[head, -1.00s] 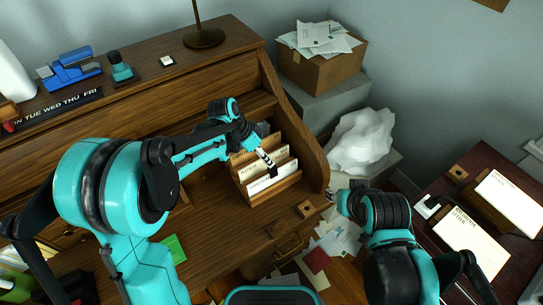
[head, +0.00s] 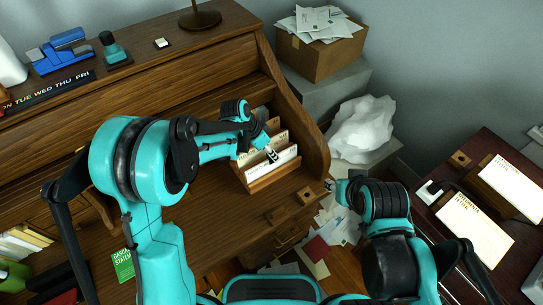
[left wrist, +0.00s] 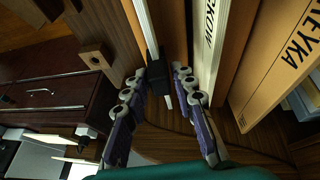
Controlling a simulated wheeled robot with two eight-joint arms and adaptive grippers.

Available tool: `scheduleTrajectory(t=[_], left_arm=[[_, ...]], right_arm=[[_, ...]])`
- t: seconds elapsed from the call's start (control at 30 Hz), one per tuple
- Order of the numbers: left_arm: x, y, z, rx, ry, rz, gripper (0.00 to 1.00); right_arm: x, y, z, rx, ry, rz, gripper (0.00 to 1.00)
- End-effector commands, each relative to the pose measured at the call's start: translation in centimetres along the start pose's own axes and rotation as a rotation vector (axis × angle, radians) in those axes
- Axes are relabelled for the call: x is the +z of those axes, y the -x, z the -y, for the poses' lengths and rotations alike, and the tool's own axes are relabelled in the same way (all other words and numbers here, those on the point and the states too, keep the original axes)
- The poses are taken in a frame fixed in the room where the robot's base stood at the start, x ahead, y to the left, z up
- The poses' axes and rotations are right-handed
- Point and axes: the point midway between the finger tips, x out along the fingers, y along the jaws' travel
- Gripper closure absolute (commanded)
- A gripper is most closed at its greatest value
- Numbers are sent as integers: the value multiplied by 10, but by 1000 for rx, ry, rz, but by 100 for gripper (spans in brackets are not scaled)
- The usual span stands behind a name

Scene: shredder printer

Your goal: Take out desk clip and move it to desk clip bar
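A small black clip (left wrist: 158,82) shows in the left wrist view, at the end of a thin white sheet (left wrist: 145,25). The sheet stands at the front of a wooden file holder (head: 262,187) on the desk. A black bar with weekday names (head: 45,92) lies on the desk's upper shelf at left. My right gripper (head: 330,186) is mostly hidden behind its arm.
The holder has several upright dividers close to my left fingers. The desk's raised curved side (head: 300,115) stands right of it. A wooden block with a hole (head: 305,195) sits at the desk's front right corner. A blue stapler (head: 62,55) and a teal stamp (head: 113,50) stand near the weekday bar.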

Motion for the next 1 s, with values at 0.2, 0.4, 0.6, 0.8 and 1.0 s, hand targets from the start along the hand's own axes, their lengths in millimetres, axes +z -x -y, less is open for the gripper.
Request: scheduleTrajectory(t=[0.2, 0.4, 0.6, 0.8, 1.0], left_arm=[[0, 0, 0, 0, 0, 0, 100], [0, 1, 0, 0, 0, 0, 100], [-5, 12, -2, 0, 0, 0, 100], [-18, 43, -6, 0, 0, 0, 100], [-41, 53, -52, 2, -4, 0, 100]], right_arm=[[0, 0, 0, 0, 0, 0, 60], [0, 0, 0, 0, 0, 0, 60], [-4, 5, 0, 0, 0, 0, 60], [-12, 18, 0, 0, 0, 0, 60], [-19, 27, 0, 0, 0, 0, 60]])
